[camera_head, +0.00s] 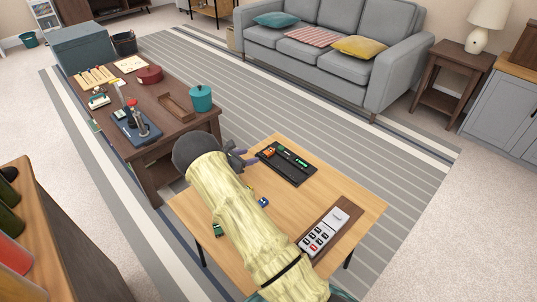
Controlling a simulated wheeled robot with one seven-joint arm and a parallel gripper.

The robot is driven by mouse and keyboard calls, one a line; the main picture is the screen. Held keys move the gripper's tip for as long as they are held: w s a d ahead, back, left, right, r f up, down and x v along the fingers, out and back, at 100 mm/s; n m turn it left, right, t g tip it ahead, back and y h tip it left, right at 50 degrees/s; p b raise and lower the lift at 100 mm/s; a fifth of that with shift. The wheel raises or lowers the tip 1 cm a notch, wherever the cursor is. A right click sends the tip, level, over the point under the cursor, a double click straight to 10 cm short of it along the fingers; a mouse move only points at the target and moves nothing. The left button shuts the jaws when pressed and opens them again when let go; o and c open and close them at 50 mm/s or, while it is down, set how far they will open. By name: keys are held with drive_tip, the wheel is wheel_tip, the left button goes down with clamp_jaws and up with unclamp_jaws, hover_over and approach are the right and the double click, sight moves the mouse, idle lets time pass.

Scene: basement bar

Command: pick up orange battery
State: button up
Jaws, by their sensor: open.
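A small orange item (268,151), which looks like the orange battery, lies at the left end of a black tray (292,173) on the light wooden table (350,192). A green item (300,162) lies further right in the same tray.
A small blue item (263,202) and a green one (217,230) lie near my arm. A white keypad-like device (325,232) sits on a brown board at the table's right. A dark coffee table (160,147) holding a teal pot (201,98) stands behind left; a grey sofa (335,62) stands behind.

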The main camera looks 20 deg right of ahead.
sight(266, 153)
drive_tip(key=x, duration=0.3)
drive_tip(key=shift+d+f, duration=0.1)
drive_tip(key=shift+d, duration=0.1)
drive_tip(key=x, duration=0.2)
drive_tip(key=b+x, duration=0.1)
drive_tip(key=x, duration=0.2)
drive_tip(key=shift+s+d, duration=0.2)
drive_tip(key=shift+c, duration=0.2)
drive_tip(key=c, duration=1)
